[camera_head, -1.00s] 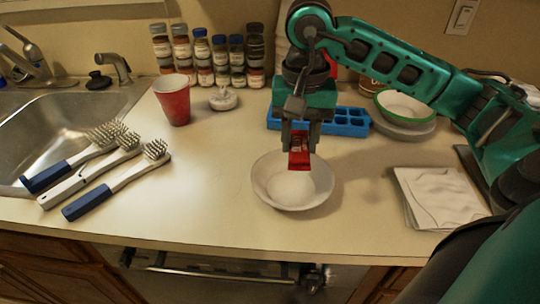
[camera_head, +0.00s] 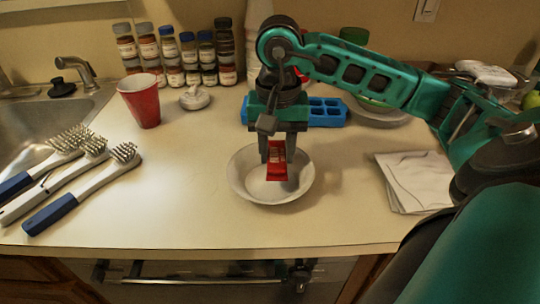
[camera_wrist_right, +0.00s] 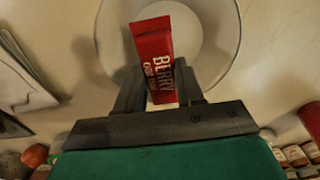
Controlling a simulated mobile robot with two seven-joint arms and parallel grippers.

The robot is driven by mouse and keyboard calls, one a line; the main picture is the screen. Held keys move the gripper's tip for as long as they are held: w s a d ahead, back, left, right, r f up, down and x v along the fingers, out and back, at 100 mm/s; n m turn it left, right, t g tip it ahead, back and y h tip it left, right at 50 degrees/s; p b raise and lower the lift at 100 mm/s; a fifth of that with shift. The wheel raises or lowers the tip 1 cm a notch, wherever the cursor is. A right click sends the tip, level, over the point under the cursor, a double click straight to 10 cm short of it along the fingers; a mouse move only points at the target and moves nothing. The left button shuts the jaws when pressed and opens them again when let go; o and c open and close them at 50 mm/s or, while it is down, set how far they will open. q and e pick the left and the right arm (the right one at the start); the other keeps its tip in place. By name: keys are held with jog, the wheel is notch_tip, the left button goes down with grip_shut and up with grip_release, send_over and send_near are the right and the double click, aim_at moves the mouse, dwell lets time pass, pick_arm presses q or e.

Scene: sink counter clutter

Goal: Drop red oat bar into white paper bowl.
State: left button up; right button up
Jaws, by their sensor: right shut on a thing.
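The red oat bar (camera_head: 277,165) hangs upright from my right gripper (camera_head: 277,150), which is shut on its upper end. In the right wrist view the bar (camera_wrist_right: 153,58) shows "BERRY" lettering between the fingers of the gripper (camera_wrist_right: 160,85). The white paper bowl (camera_head: 245,185) stands on the counter beneath the bar. In the right wrist view the bowl (camera_wrist_right: 225,30) lies behind the bar. In the head view the bar's lower end overlaps the bowl's inside; I cannot tell whether it touches. My left gripper is not in view.
A red cup (camera_head: 142,103), a blue tray (camera_head: 325,112) and several spice jars stand behind. Several brushes (camera_head: 75,193) lie at left by the sink (camera_head: 35,130). Folded paper (camera_head: 415,180) lies at right. The counter in front of the bowl is clear.

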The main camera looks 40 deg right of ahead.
jog(key=o, duration=1.1)
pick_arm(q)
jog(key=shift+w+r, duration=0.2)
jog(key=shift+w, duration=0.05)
pick_arm(e)
notch_tip(320, 180, up, 7)
jog(key=shift+f+p, duration=0.15)
jog(key=shift+p, duration=0.4)
pick_arm(q)
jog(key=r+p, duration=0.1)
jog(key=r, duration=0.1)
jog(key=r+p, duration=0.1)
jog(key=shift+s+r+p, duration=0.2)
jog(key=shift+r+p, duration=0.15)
jog(key=shift+p, duration=0.05)
pick_arm(e)
notch_tip(320, 180, up, 6)
